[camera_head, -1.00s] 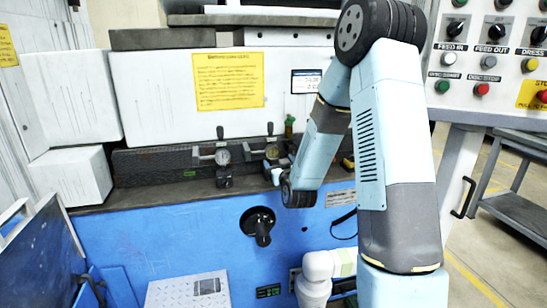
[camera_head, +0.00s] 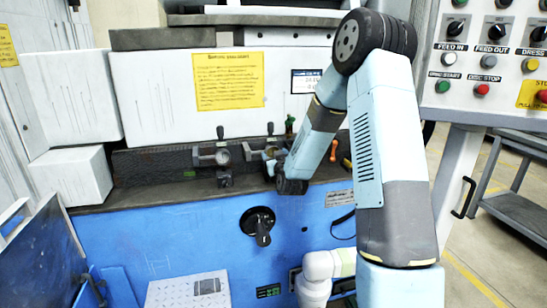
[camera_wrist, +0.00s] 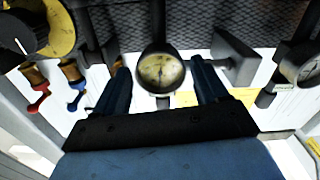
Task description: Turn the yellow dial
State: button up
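A round gauge with a yellowish face (camera_wrist: 160,72) sits between my fingertips in the wrist view. In the head view, this gauge (camera_head: 270,152) is partly hidden by my arm. My gripper (camera_wrist: 159,78) is open, one finger on either side of the gauge, with narrow gaps showing; I cannot tell its depth distance. My fingers are not clear in the head view. A black knob with a white mark (camera_wrist: 22,36) on a yellow round plate (camera_wrist: 62,28) is at the wrist view's top left, outside my fingers. I cannot pick it out in the head view.
Another gauge (camera_wrist: 302,64) stands at the right of the wrist view; it also shows in the head view (camera_head: 223,157). Red (camera_wrist: 38,102) and blue (camera_wrist: 77,100) handles are left of my fingers. A black rotary knob (camera_head: 259,226) is on the blue front. A button panel (camera_head: 488,60) stands at right.

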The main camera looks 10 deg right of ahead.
jog(key=c, duration=0.8)
jog(key=shift+m, duration=0.7)
jog(key=o, duration=1.1)
jog(key=s, duration=1.3)
jog(key=shift+s, duration=0.4)
